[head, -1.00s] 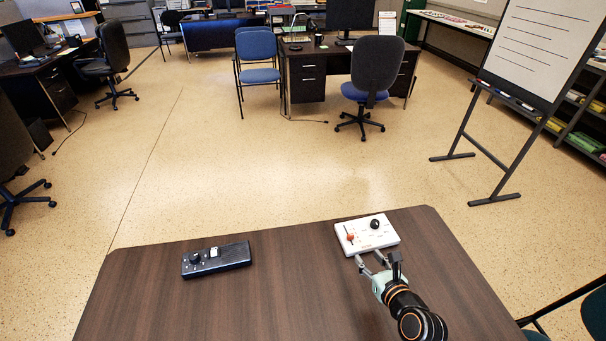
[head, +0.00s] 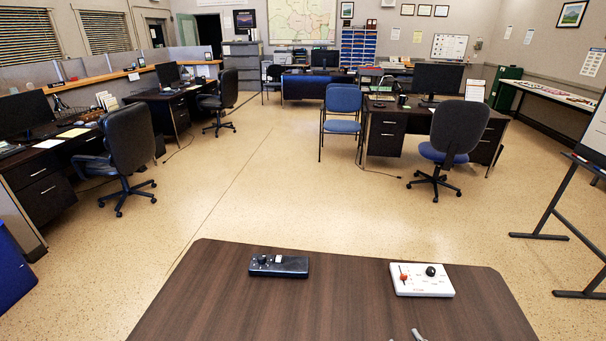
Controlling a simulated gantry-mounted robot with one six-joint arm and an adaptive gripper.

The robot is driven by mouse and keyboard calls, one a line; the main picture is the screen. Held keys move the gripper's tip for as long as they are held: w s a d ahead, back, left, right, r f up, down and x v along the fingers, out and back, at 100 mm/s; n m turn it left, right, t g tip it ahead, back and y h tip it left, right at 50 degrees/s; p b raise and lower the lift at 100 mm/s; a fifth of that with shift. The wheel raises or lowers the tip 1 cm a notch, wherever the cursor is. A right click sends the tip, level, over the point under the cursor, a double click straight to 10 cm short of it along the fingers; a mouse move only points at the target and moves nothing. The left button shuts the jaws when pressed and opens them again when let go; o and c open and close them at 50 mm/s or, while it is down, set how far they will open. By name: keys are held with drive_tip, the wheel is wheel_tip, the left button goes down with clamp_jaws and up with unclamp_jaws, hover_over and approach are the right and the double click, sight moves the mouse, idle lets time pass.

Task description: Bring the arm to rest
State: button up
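Only the tips of my gripper (head: 405,338) show, at the bottom edge of the head view. The two tips are apart with bare table between them, and nothing is held in the part I see. The rest of the gripper and my arm are out of the picture. The tips are nearer to me than a white control box (head: 421,280) with a red lever and a black knob, and they are clear of it.
A dark wooden table (head: 300,311) fills the lower middle. A black control box (head: 279,265) lies on its left part. Beyond are open floor, a blue chair (head: 341,110), an office chair (head: 455,135) and a whiteboard stand (head: 560,215) at right.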

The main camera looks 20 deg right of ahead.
drive_tip(key=w+a+r+n+y+p, duration=0.1)
drive_tip(key=w+a+r+n+y, duration=0.2)
drive_tip(key=a+n, duration=0.65)
drive_tip(key=w+a+r+n, duration=0.3)
drive_tip(key=a+r+n, duration=0.3)
drive_tip(key=a+n, duration=0.4)
drive_tip(key=s+a+r+n+y+p, duration=0.15)
drive_tip(key=a+r+n, duration=0.25)
drive_tip(key=a+n, duration=0.45)
drive_tip(key=s+a+r+n+y, duration=0.1)
drive_tip(key=s+a+r+n, duration=0.25)
drive_tip(key=a+n, duration=0.5)
wheel_tip(320, 180, up, 38)
drive_tip(key=p, duration=3.7)
drive_tip(key=shift+a+m+t+p, duration=0.25)
drive_tip(key=shift+m+t+p, duration=0.1)
drive_tip(key=shift+t, duration=0.05)
drive_tip(key=shift+w+f, duration=0.1)
drive_tip(key=shift+f, duration=0.05)
